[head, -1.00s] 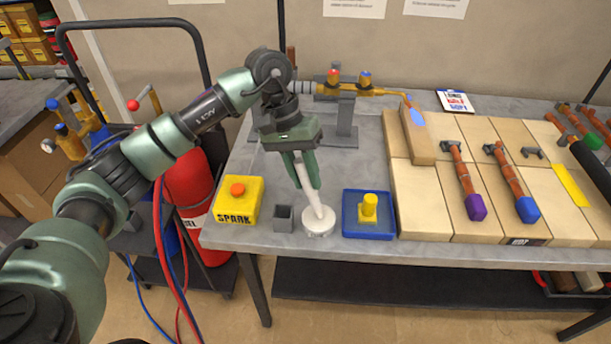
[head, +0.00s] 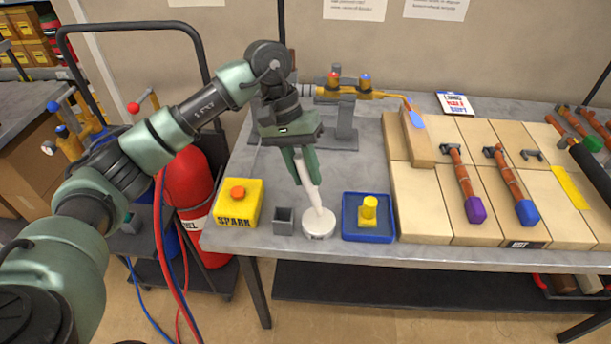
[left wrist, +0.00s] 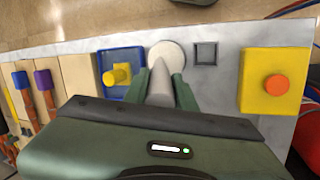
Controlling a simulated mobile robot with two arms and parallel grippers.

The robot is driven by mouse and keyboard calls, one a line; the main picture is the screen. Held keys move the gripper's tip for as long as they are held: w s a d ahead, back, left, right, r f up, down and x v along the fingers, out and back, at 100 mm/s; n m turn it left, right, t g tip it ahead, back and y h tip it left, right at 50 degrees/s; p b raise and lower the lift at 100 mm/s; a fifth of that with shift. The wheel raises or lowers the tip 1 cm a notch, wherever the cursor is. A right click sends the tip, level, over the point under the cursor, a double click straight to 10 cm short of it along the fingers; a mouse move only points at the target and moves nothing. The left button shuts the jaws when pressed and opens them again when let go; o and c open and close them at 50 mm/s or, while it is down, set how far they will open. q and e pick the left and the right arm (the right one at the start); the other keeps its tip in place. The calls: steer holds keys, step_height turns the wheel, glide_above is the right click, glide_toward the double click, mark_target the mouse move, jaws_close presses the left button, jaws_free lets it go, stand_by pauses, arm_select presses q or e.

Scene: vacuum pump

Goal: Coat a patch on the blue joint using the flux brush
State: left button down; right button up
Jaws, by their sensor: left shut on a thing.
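My left gripper (head: 303,168) is shut on the flux brush (head: 313,196), a pale stick that tilts down into or onto a round white pot (head: 318,227) at the table's front edge. The brush's lower end meets the pot's top, so its bristles cannot be made out. In the left wrist view the brush (left wrist: 160,86) sits between the fingers, in front of the pot (left wrist: 168,51). The blue joint (head: 527,211) is the blue end of a copper pipe on the wooden blocks at right. It also shows in the left wrist view (left wrist: 20,79). My right gripper is not in view.
A grey square cup (head: 283,221) and yellow SPARK box (head: 238,204) stand left of the pot. A blue tray (head: 368,234) with a yellow piece is right. A purple-ended pipe (head: 474,208) lies beside the blue one. A torch on a stand (head: 345,110) is behind.

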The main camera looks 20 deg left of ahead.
arm_select(q)
steer(key=shift+r+p, duration=0.55)
steer(key=shift+r, duration=1.85)
